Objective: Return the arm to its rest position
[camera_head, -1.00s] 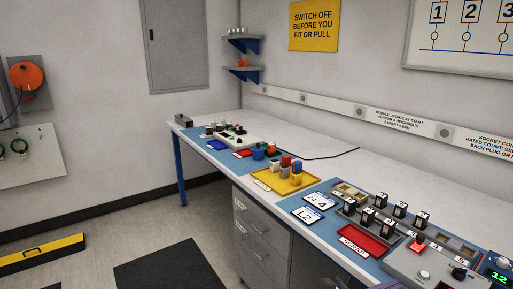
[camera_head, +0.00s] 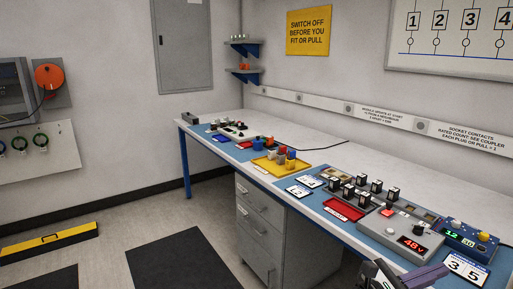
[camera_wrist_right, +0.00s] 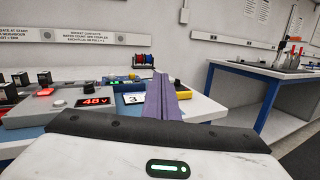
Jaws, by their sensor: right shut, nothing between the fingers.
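My right gripper (camera_head: 440,269) shows at the bottom right of the head view, in front of the bench's near edge. Its purple fingers are together with nothing between them. In the right wrist view the shut fingers (camera_wrist_right: 166,88) point away from the camera, with the white and black gripper body below. They appear apart from the bench things behind them. My left gripper is not in view.
A long bench (camera_head: 335,155) runs along the wall. It bears a grey box with a red 48V display (camera_head: 411,243), a red tray (camera_head: 343,209), a yellow tray (camera_head: 268,167) and several black modules. Another blue-legged table (camera_wrist_right: 268,77) stands at right.

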